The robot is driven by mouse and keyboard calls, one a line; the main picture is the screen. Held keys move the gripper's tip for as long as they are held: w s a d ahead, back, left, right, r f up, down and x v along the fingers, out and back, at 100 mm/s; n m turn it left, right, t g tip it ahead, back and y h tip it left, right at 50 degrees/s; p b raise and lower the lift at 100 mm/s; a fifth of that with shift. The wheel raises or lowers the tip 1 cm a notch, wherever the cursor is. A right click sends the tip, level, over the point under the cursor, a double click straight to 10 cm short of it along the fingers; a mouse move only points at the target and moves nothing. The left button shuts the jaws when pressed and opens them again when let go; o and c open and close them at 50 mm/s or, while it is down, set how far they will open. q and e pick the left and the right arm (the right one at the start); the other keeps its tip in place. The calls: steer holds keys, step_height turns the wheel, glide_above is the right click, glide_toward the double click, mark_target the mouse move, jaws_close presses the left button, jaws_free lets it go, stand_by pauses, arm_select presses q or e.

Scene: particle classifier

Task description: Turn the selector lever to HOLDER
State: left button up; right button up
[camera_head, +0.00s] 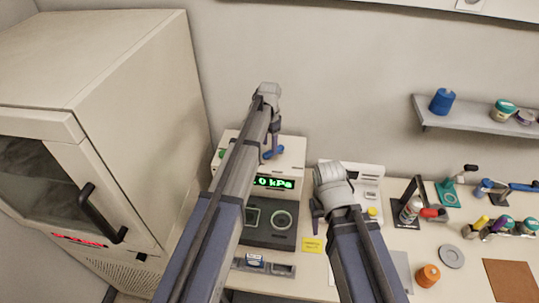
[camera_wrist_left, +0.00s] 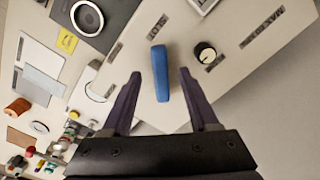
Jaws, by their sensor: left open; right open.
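The blue selector lever (camera_head: 273,153) is on top of the cream classifier box (camera_head: 297,162), partly hidden by my left arm in the head view. In the left wrist view the lever (camera_wrist_left: 161,74) lies between the two dark fingers of my left gripper (camera_wrist_left: 157,85). The fingers are open, with a visible gap on each side of the lever. My right gripper (camera_head: 316,212) is open and empty, in front of a small white device.
The box's green display (camera_head: 273,183) ends in "0 kPa". A dark panel (camera_head: 270,235) with two ring-like shapes lies in front. A large cabinet (camera_head: 110,90) stands at left. Bottles and tools fill the right of the table.

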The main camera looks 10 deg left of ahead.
mark_target(270, 152)
arm_select(q)
step_height(270, 152, down, 4)
steer(key=shift+r+b, duration=0.25)
steer(key=shift+b, duration=0.95)
arm_select(e)
step_height(270, 152, down, 3)
steer(key=shift+f, duration=0.2)
arm_select(q)
steer(key=shift+r, duration=0.1)
jaws_close()
